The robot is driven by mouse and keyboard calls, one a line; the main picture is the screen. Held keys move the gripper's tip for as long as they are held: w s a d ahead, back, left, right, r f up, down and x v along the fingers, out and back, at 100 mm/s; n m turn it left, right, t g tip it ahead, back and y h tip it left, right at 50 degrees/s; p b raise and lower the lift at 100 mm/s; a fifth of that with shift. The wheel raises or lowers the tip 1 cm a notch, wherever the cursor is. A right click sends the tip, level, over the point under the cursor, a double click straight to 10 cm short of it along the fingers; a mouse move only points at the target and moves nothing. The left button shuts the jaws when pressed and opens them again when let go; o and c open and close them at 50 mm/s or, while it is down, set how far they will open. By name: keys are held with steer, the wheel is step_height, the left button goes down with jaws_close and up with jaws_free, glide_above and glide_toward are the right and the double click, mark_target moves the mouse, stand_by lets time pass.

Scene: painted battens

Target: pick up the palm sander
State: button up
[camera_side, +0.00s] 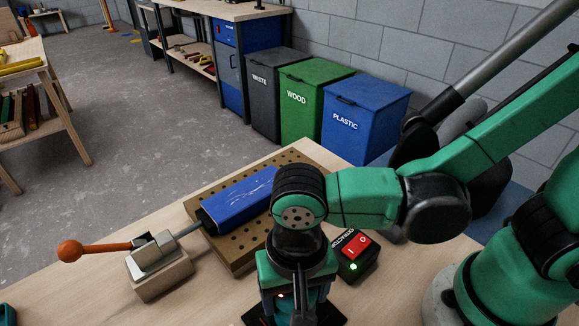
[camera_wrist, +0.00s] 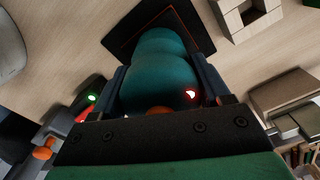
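The palm sander is the rounded teal body (camera_wrist: 158,72) with a small red light, filling the middle of the wrist view. It appears to be over a dark mat with a thin orange outline (camera_wrist: 133,38). My gripper (camera_side: 294,300) is low over the bench in the side view, pointing down, and hides most of the sander there. In the wrist view its two dark fingers stand on either side of the sander, very close to its flanks. Whether they press on it cannot be told. The sander's underside is hidden.
A blue batten (camera_side: 240,198) lies on a perforated board (camera_side: 238,258), beside a clamp with an orange handle (camera_side: 100,248). A red switch box (camera_side: 354,252) with a green light stands close right of my gripper. Bare bench lies at front left.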

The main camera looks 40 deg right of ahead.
jaws_close()
steer(key=shift+r, duration=0.15)
step_height(320, 180, up, 20)
stand_by(0.5)
